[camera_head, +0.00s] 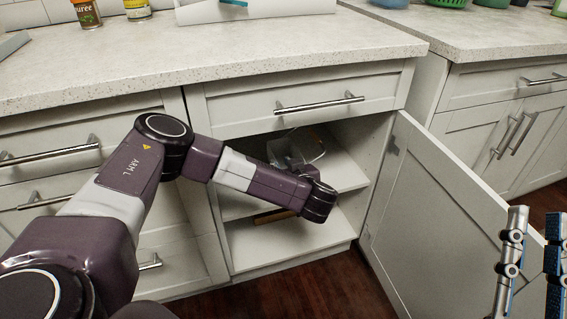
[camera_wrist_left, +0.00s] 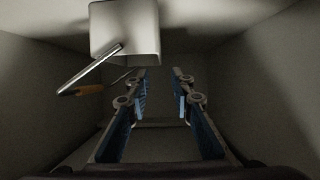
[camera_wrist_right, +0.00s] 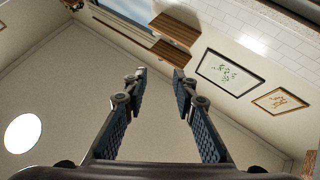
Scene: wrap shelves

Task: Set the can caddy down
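The can caddy (camera_head: 290,152), a pale box with a thin handle and a brown grip, is inside the open cabinet, apparently on the upper shelf and partly hidden by my left arm. In the left wrist view its pale body (camera_wrist_left: 125,38) is upper left, with a metal rod and brown grip below it. My left gripper (camera_wrist_left: 160,72) is open and empty inside the cabinet, with the caddy beyond and left of its fingertips; the head view hides this gripper behind the arm. My right gripper (camera_head: 533,225) is open and empty, near the cabinet door at the right.
The open cabinet door (camera_head: 430,215) swings out on the right. The upper shelf (camera_head: 343,172) and lower shelf (camera_head: 295,245) show around my arm. A brown strip (camera_head: 272,216) lies below the arm, partly hidden. Tins (camera_head: 138,10) stand on the counter (camera_head: 200,62) above.

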